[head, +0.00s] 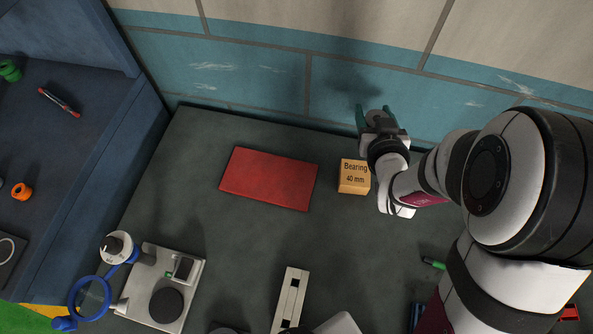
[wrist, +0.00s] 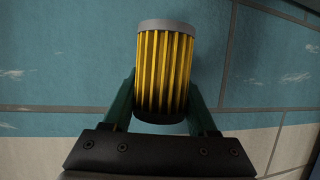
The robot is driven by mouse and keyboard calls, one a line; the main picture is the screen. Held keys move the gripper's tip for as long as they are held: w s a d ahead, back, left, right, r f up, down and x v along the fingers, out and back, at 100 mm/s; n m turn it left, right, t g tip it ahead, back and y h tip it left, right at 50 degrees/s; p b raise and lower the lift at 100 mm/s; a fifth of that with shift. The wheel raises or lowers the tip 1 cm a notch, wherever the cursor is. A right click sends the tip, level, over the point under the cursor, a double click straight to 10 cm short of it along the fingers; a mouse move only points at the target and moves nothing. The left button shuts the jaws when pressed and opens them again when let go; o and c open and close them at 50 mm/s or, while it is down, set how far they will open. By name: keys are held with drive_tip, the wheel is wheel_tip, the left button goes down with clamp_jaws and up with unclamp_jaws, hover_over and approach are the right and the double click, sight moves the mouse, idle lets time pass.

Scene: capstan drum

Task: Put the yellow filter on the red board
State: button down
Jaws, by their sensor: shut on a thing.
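The yellow filter (wrist: 165,70) is a pleated cylinder with a grey cap at one end and a dark base at the other. In the wrist view it sits between the two green fingers of my gripper (wrist: 163,98), which is shut on it near its dark end. In the head view my gripper (head: 376,112) is near the back wall, to the right of and beyond the red board; I cannot make out the filter there. The red board (head: 268,180) is a flat, bare rectangle on the dark table.
An orange box marked "Bearing 40 mm" (head: 354,178) stands between the board and my arm. A magnifier stand (head: 187,268) and a pale slotted block (head: 290,298) are at the front. The blue-tiled wall (head: 270,70) is behind. The table around the board is mostly clear.

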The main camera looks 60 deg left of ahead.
drive_tip(key=s+a+f+n+g+y, duration=0.1)
drive_tip(key=s+a+n+g+y, duration=0.1)
drive_tip(key=s+n+g, duration=0.95)
drive_tip(key=s+a+f+m, duration=0.1)
drive_tip(key=s+a+f, duration=0.1)
drive_tip(key=s, duration=0.1)
drive_tip(key=s+a+f+m+t, duration=0.1)
drive_tip(key=s+a+f, duration=0.1)
drive_tip(key=s+a, duration=0.1)
drive_tip(key=s+a+f+m+t, duration=0.1)
drive_tip(key=s+a+f, duration=0.1)
drive_tip(key=s, duration=0.2)
drive_tip(key=shift+s+a+f+t, duration=0.2)
drive_tip(key=shift+s+f+t, duration=0.05)
drive_tip(key=shift+f, duration=0.05)
hover_over(262, 168)
drive_tip(key=shift+m, duration=0.25)
wheel_tip(262, 168, down, 4)
drive_tip(key=shift+f, duration=0.1)
drive_tip(key=shift+f, duration=0.15)
drive_tip(key=shift+c, duration=1)
unclamp_jaws()
